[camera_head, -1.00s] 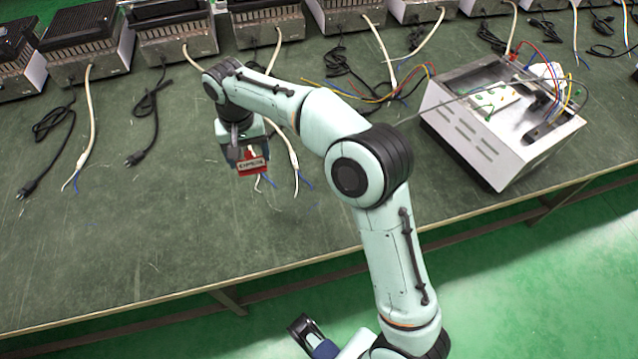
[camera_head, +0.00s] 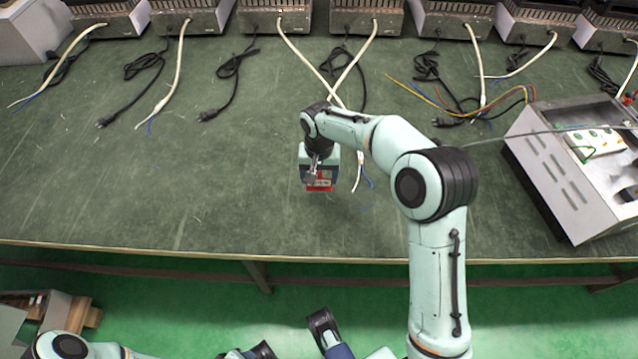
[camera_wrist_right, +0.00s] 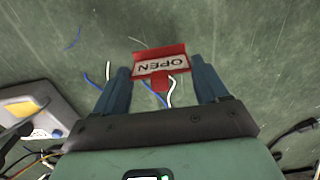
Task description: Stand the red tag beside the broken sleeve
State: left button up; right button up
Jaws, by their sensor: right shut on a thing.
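My right gripper (camera_head: 318,180) is shut on the red tag (camera_head: 319,184) above the green bench top. In the right wrist view the tag (camera_wrist_right: 160,65) shows a white label reading OPEN, upside down, between the blue fingers of the right gripper (camera_wrist_right: 162,85). Pale-sleeved cables run down from the heaters; the end of one (camera_head: 357,178), with white and blue wires, lies just right of the tag. I cannot tell which sleeve is broken. My left arm (camera_head: 70,345) shows only at the bottom edge, and its jaw state is unclear.
Several heaters (camera_head: 275,17) line the back of the bench (camera_head: 130,210), with black plug cords (camera_head: 225,85) in front. An opened metal housing (camera_head: 565,165) with loose coloured wires stands at the right. The left front of the bench is clear.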

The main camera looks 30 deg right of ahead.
aim_at(319, 186)
pick_arm(q)
jog(key=shift+w+a+f+b, duration=0.35)
jog(key=shift+w+f, duration=0.2)
jog(key=shift+w, duration=0.2)
pick_arm(e)
notch_tip(319, 186, down, 4)
jog(key=shift+f, duration=0.1)
jog(key=shift+f, duration=0.2)
jog(key=o, duration=1.1)
pick_arm(q)
jog(key=shift+w+f+t, duration=0.1)
jog(key=shift+t, duration=0.2)
jog(key=s+d+r+g+p, duration=0.1)
jog(key=s+d+r+p, duration=0.1)
jog(key=s+r, duration=0.1)
jog(key=shift+s+r+g+h+p, duration=0.3)
jog(key=shift+s+r+p, duration=0.1)
jog(key=shift+s, duration=0.4)
pick_arm(e)
notch_tip(319, 186, up, 12)
jog(key=shift+r, duration=0.2)
